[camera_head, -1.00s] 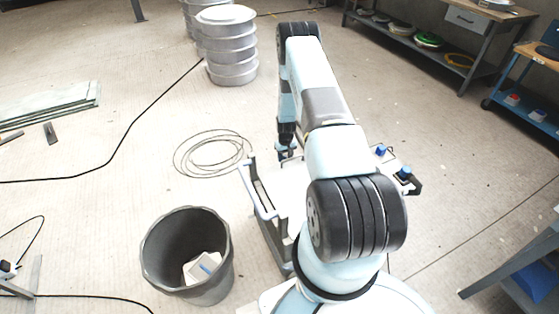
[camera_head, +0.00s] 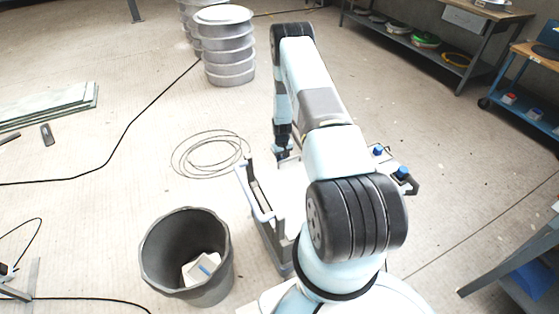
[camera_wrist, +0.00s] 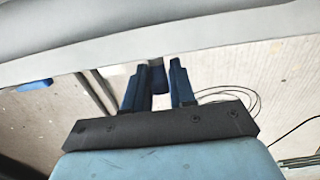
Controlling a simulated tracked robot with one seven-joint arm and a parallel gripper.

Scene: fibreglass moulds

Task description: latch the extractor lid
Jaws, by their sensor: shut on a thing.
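My gripper (camera_head: 283,153) is at the far end of my arm, low over the far side of a pale machine with a grey frame (camera_head: 257,205), which may be the extractor. My arm hides much of that machine. In the wrist view my gripper's two dark fingers (camera_wrist: 159,84) are close together on a small dark blue piece (camera_wrist: 159,75), possibly a latch handle. A broad pale grey surface (camera_wrist: 150,35), perhaps the lid, spans the top of that view. I cannot tell whether the latch is engaged. Blue knobs (camera_head: 377,151) show right of my arm.
A dark bin (camera_head: 160,272) with pale scraps stands at front left. A coiled cable (camera_head: 210,155) lies on the floor beyond it. Stacked metal drums (camera_head: 228,60) stand at the back. Benches (camera_head: 480,50) line the right. Open floor lies between.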

